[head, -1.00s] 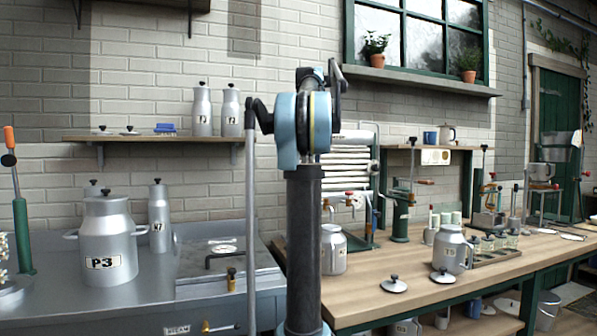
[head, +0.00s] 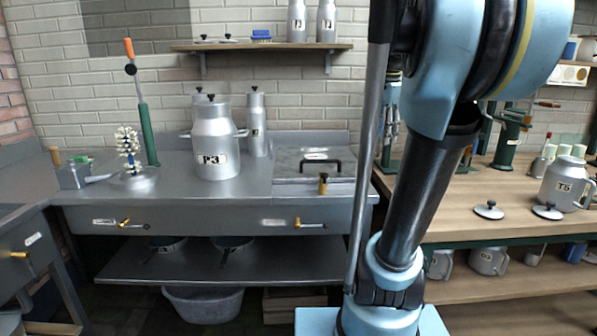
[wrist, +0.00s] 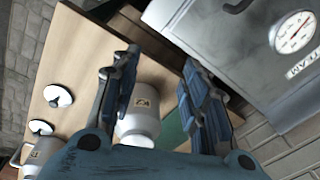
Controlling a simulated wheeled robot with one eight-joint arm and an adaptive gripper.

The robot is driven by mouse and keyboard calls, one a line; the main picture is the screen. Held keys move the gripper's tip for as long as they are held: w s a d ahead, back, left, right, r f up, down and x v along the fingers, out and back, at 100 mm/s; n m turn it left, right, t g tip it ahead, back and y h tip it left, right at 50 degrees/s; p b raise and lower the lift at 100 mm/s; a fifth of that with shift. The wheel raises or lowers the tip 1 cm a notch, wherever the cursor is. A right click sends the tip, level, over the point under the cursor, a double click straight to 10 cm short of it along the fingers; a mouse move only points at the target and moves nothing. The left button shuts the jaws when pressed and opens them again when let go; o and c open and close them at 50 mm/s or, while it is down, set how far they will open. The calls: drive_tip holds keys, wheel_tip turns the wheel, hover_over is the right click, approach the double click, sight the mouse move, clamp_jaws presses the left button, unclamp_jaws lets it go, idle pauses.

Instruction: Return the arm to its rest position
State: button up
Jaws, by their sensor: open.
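My arm rises on the right side of the head view, bent at a large blue joint. My gripper (wrist: 163,75) shows in the wrist view with its two blue-grey padded fingers spread apart. A pale metal can (wrist: 138,128) with a small label shows between and beyond the fingers; its label is hard to read. Nothing is seen clamped between the fingers. In the head view my arm hides part of the wooden bench, and the gripper cannot be made out clearly there.
The steel counter (head: 105,190) holds can P3 (head: 212,150), a brush on a stand (head: 130,150) and a hatch (head: 314,165). A wall shelf (head: 260,47) hangs above. The wooden bench (head: 455,225) holds can T5 (head: 563,185) and lids (head: 489,210). A gauged steel box (wrist: 260,45) is near the gripper.

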drive_tip(key=s+a+f+n, duration=0.2)
drive_tip(key=s+f+n, duration=0.2)
drive_tip(key=f, duration=0.5)
drive_tip(key=s+a+f+n, duration=0.2)
drive_tip(key=s+f+n, duration=0.2)
drive_tip(key=s+f, duration=0.3)
drive_tip(key=s+a+f+n+t, duration=0.1)
drive_tip(key=s+f+n, duration=0.4)
drive_tip(key=f, duration=0.7)
drive_tip(key=shift+s+a+f, duration=0.25)
drive_tip(key=shift+s+a, duration=0.3)
drive_tip(key=shift+a, duration=0.2)
drive_tip(key=shift+w, duration=0.1)
drive_tip(key=shift+w+f, duration=0.2)
drive_tip(key=shift+w, duration=0.15)
